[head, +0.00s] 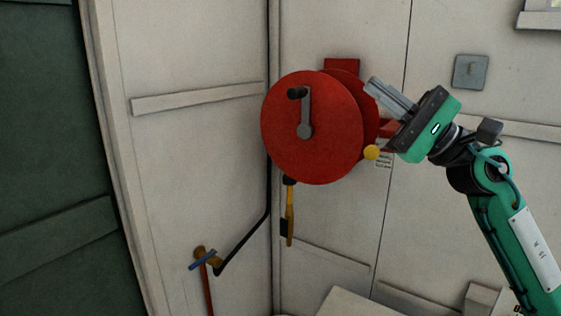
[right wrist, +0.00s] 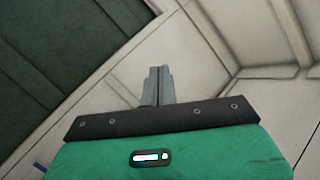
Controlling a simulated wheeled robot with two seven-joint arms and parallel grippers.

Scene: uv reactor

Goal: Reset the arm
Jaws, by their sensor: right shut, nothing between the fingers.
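My right gripper (head: 390,97) is at the right of centre in the head view, its green and black arm coming up from the lower right. Its fingers are shut with nothing between them and point up and left. In the right wrist view the closed grey fingers (right wrist: 157,86) point up toward the pale wall and dark green panel. My left gripper is not in view.
A red hose reel (head: 330,150) with a grey crank is on the wall close left of my right gripper. A yellow knob (head: 371,152) sits at its edge. A yellow nozzle (head: 290,215) hangs below. A blue-handled valve (head: 203,260) is at lower left. A grey box (head: 471,72) is on the right wall.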

